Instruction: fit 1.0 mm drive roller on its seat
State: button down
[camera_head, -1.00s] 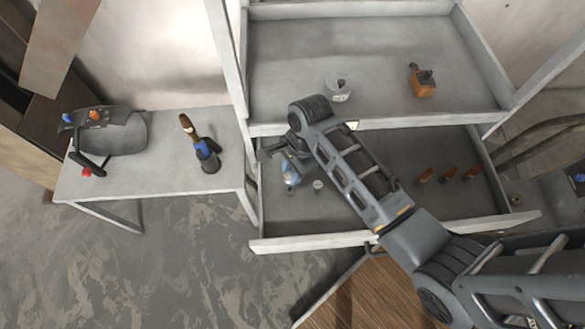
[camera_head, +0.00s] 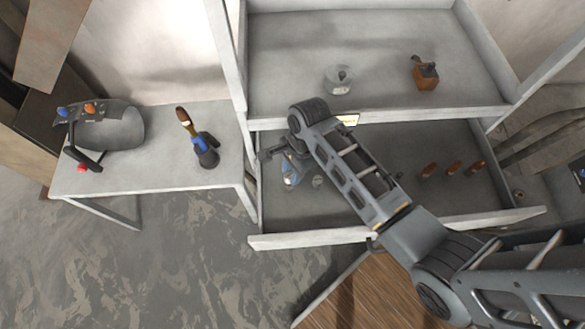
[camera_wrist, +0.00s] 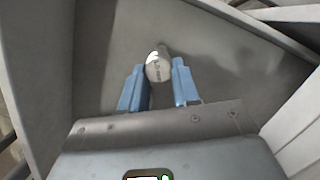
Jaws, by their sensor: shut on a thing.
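I cannot pick out the seat with certainty.
A side table (camera_head: 150,178) at left holds a grey device (camera_head: 105,127) and a brush-like tool (camera_head: 200,145).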

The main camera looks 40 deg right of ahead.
jog(key=shift+f+b, duration=0.75)
jog(key=shift+f, duration=1.3)
jog(key=shift+f, duration=0.1)
jog(key=c, duration=0.7)
grip_release()
jog(key=shift+c, duration=0.2)
notch_tip(320, 180, up, 8)
jog(key=d, duration=0.1)
jog(key=shift+d+f, duration=0.2)
jog(key=shift+d, duration=0.1)
jog(key=shift+s, duration=0.15)
